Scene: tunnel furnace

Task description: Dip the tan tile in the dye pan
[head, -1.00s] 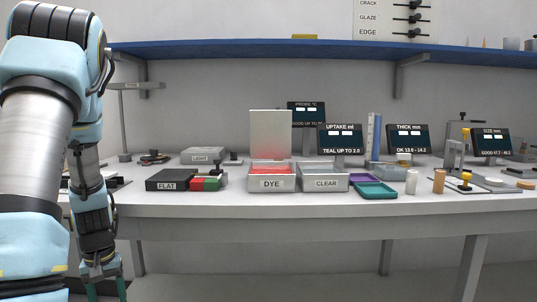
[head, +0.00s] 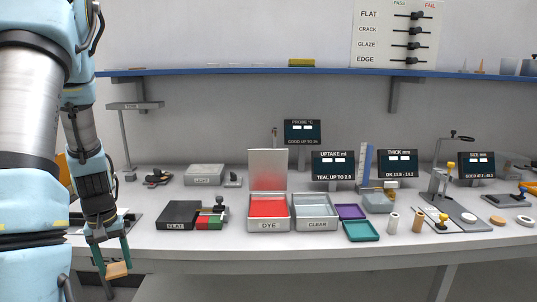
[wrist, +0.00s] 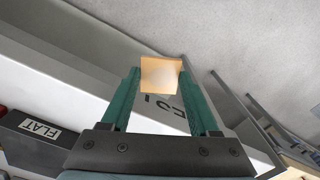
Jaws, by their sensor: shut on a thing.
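My gripper (head: 112,259) hangs at the lower left in the head view, in front of the bench's front edge and well left of the dye pan. Its green fingers are shut on the tan tile (head: 118,270), a small flat square. In the wrist view the tile (wrist: 160,75) sits between the two fingertips. The dye pan (head: 284,226) is a grey metal tray labelled DYE, with red liquid inside. It stands near the bench's front edge, with an upright panel (head: 268,170) behind it.
A CLEAR pan (head: 317,226) stands directly right of the dye pan. A dark FLAT block (head: 180,214) and red and green blocks (head: 209,224) lie left of it. Purple (head: 350,212) and teal (head: 361,231) trays are further right. A blue shelf (head: 230,71) runs above.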

